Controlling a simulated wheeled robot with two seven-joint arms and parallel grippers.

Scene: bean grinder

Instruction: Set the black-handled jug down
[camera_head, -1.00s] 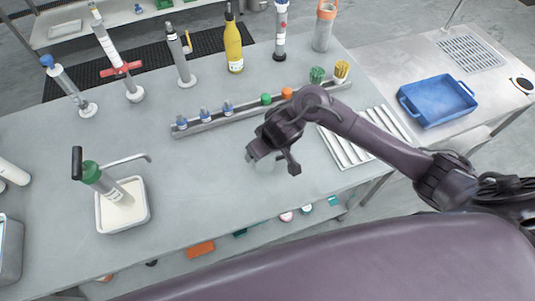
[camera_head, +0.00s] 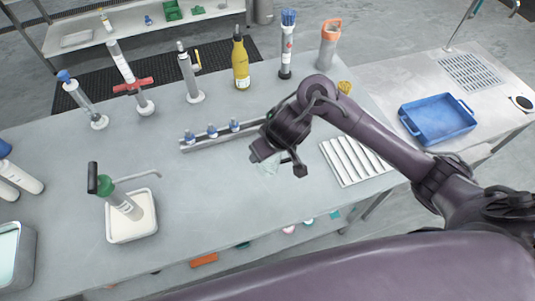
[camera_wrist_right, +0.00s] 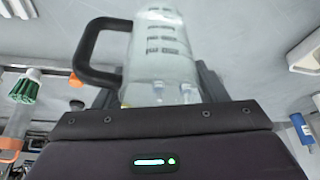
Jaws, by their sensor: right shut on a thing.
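The black-handled jug (camera_wrist_right: 160,60) fills the middle of the right wrist view. It is clear, with dark markings, and its black handle (camera_wrist_right: 90,50) sticks out to the left. In the head view only a pale, clear part of the jug (camera_head: 268,166) shows below my right gripper (camera_head: 278,165). That gripper is shut on the jug, over the middle of the grey table (camera_head: 220,220). I cannot tell whether the jug's base touches the table. My left gripper is not in view.
A rail (camera_head: 200,142) with small capped bottles lies behind the gripper. A white ribbed rack (camera_head: 355,162) is to its right. A white tray (camera_head: 133,229) holding a green-topped cylinder stands at left. Tall tools line the back edge. The table between tray and gripper is clear.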

